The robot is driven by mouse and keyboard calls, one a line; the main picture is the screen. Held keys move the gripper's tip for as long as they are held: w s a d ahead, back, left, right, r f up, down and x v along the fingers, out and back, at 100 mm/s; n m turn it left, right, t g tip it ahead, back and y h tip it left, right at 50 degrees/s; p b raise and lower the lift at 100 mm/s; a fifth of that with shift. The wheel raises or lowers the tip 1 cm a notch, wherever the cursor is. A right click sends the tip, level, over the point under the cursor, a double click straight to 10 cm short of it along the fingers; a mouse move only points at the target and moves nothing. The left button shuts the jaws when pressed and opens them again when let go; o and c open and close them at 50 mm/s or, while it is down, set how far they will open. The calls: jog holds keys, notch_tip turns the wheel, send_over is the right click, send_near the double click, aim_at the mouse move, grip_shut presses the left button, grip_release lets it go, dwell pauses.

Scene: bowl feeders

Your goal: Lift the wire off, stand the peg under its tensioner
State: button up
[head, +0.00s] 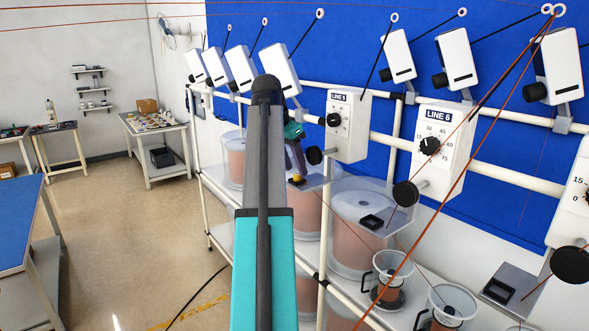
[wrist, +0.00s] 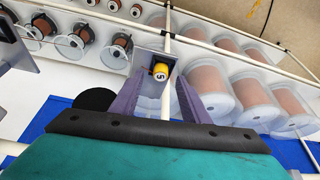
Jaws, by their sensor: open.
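A yellow peg (wrist: 160,72) marked 5 stands on a small grey plate in the wrist view. In the head view the peg (head: 297,179) is on the plate (head: 313,183) below the LINE 5 tensioner (head: 347,125). My gripper (wrist: 160,79) is open, its purple fingers on either side of the peg; I cannot tell if they touch it. In the head view my gripper (head: 296,160) is partly hidden behind my arm. Orange wires (head: 470,155) run from rings at the top right down across the view. I see no wire on the peg.
Spools in clear containers (head: 362,222) fill the shelf below. White rails cross close by. The floor at left is mostly clear.

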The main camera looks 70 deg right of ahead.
jog(key=v, duration=1)
jog(key=shift+w+r, duration=0.1)
dwell(0.3)
